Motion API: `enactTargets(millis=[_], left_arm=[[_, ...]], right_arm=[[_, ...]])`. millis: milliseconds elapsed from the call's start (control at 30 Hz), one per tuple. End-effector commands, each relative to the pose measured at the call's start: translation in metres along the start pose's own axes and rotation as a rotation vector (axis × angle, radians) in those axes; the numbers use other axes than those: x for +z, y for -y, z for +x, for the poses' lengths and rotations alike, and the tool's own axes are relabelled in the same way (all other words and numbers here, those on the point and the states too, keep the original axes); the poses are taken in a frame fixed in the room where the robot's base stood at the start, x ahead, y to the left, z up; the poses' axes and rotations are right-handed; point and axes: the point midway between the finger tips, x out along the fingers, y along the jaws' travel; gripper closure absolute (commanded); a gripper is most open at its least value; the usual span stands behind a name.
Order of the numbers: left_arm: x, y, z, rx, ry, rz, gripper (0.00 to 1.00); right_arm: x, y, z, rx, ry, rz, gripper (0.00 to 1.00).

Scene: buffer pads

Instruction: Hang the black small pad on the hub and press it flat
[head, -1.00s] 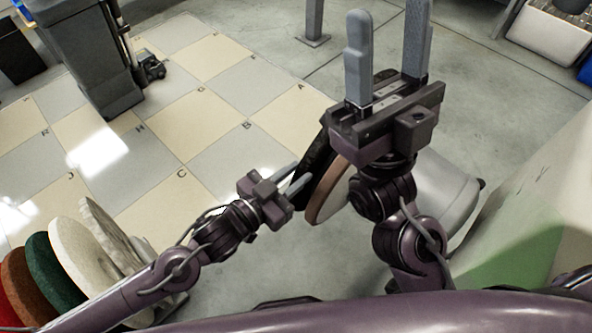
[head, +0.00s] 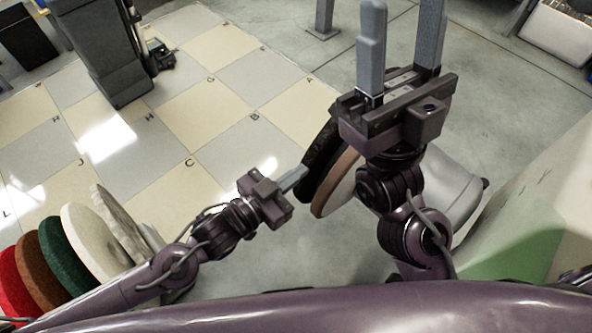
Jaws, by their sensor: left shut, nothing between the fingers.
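The hub is hidden, and I cannot tell how flat the black pad sits. My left gripper (head: 301,172) is shut and empty, its tips at the left face of the black pad, touching or almost touching it. My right gripper (head: 400,30) has its fingers wide apart, pointing up and empty; its body covers part of the pads and machine.
At lower left several pads stand in a row: red (head: 18,290), brown (head: 42,275), green (head: 66,262), and pale ones (head: 95,240). A grey machine (head: 105,55) stands at upper left on the checkered floor. A pale green-white block (head: 530,225) is at right.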

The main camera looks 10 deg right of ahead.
Motion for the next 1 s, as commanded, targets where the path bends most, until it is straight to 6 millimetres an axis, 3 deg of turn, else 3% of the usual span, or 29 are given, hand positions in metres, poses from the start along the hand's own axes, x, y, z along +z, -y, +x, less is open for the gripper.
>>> enactTargets(millis=[200, 367, 667, 767, 1000], left_arm=[[0.001, 0.0, 0.0, 0.0, 0.001, 0.0, 0.98], [0.001, 0.0, 0.0, 0.0, 0.001, 0.0, 0.77], [0.002, 0.0, -0.002, 0.0, 0.006, -0.001, 0.76], [0.002, 0.0, -0.011, -0.001, 0.007, -0.001, 0.76], [0.001, 0.0, -0.052, 0.001, 0.008, -0.001, 0.76]], right_arm=[[0.0, 0.0, 0.0, 0.0, 0.0, 0.0, 0.52], [0.0, 0.0, 0.0, 0.0, 0.0, 0.0, 0.52], [0.0, 0.0, 0.0, 0.0, 0.0, 0.0, 0.52], [-0.001, 0.0, 0.002, 0.0, 0.0, 0.0, 0.52], [-0.003, 0.0, 0.01, 0.0, 0.0, 0.0, 0.52]])
